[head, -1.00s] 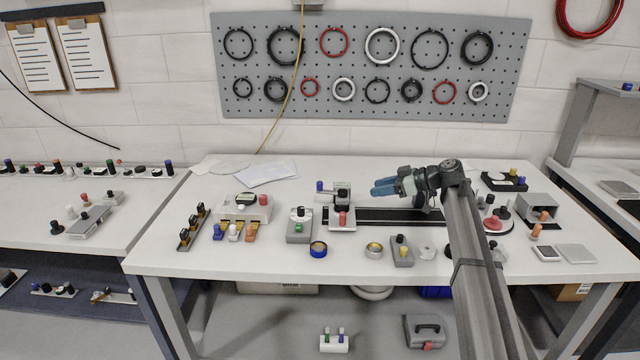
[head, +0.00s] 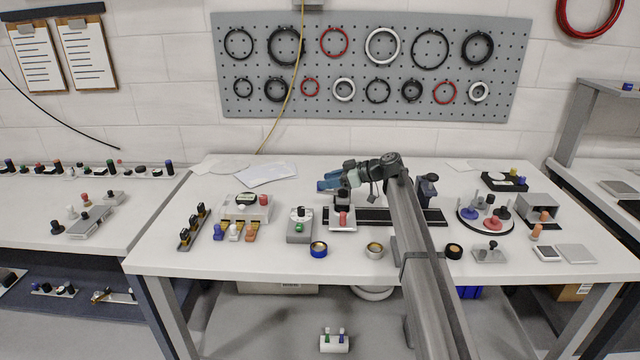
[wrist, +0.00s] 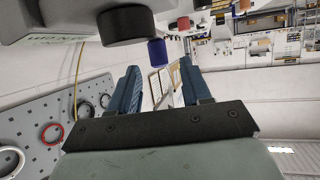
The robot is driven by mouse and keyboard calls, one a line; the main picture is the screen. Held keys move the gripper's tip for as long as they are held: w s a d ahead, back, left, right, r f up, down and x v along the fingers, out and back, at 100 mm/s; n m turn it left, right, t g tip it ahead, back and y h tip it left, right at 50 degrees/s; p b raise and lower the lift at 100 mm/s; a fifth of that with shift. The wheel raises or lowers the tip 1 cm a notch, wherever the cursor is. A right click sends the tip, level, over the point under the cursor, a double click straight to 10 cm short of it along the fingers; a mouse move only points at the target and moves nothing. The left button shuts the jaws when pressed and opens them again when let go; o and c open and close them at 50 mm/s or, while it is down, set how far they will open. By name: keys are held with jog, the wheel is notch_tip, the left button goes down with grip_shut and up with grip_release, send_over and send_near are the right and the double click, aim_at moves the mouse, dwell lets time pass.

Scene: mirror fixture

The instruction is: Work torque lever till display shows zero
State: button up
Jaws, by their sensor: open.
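My gripper (head: 328,182) is open, with its blue fingers pointing left, above and behind the rail fixture (head: 342,222) with its black block and red knob. In the wrist view, my two fingers (wrist: 158,65) are spread apart. A blue cylindrical knob (wrist: 157,52) shows just past and between the fingertips, not visibly gripped. A large dark round knob (wrist: 128,25) under a grey body is close by, above the left finger. My gripper covers the blue knob in the head view. I cannot tell for sure which part is the torque lever, and no readable display figure shows.
A white box with a dial (head: 246,199) and a grey unit with a green button (head: 299,228) stand left of the fixture. A round tray (head: 465,218) with knobs is to the right. My arm crosses the table's front middle.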

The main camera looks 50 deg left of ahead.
jog(key=shift+x, duration=1.9)
jog(key=shift+c, duration=0.5)
grip_shut()
